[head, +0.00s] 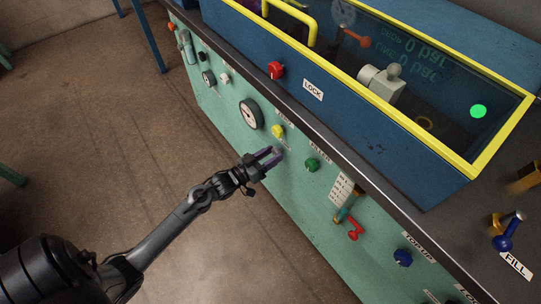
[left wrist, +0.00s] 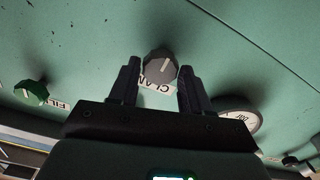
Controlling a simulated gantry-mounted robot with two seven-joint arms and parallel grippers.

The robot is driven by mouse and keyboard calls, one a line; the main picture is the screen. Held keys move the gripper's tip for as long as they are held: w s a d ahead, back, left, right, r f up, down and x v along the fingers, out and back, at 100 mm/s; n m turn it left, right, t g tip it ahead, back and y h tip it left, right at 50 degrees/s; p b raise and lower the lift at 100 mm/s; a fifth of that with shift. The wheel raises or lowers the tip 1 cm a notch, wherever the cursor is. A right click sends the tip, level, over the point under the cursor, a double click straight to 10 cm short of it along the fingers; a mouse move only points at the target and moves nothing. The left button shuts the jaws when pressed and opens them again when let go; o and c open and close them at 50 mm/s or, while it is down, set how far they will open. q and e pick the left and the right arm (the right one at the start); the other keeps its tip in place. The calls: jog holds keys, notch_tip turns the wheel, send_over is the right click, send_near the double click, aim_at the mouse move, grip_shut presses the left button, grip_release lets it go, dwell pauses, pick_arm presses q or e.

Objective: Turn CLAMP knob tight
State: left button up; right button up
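The CLAMP knob (left wrist: 160,64) is a grey round knob with a pale pointer line on the green panel. Its label (left wrist: 158,93), partly hidden, reads upside down in the left wrist view. My left gripper (left wrist: 158,75) is open, with one dark finger on each side of the knob and gaps between. In the head view my left gripper (head: 275,155) is close to the panel, below a yellow knob (head: 278,131), and largely hides the CLAMP knob. Whether the fingertips reach past the knob's face I cannot tell. My right gripper is not in view.
A green knob (head: 311,164) is close on the right of the gripper in the head view. A gauge (head: 251,114) is on its left. A red lever (head: 354,231) and blue knob (head: 403,257) are farther right. The worktop edge overhangs above; the floor in front is free.

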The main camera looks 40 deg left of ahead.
pick_arm(q)
jog(key=c, duration=0.6)
jog(key=shift+r+m+p, duration=0.25)
jog(key=shift+m+p, duration=1.05)
jog(key=shift+m, duration=0.1)
jog(key=m+p, duration=0.3)
jog(key=m, duration=0.1)
jog(key=shift+d, duration=0.1)
jog(key=m+p, duration=0.2)
jog(key=m, duration=0.3)
jog(key=shift+f+m, duration=0.1)
jog(key=shift+m, duration=0.3)
jog(key=m+p, duration=0.1)
jog(key=m, duration=0.2)
jog(key=shift+f+m, duration=0.1)
jog(key=shift+m, duration=0.3)
jog(key=shift+m+p, duration=0.4)
jog(key=shift+m, duration=0.4)
jog(key=shift+f, duration=0.1)
jog(key=o, duration=1.1)
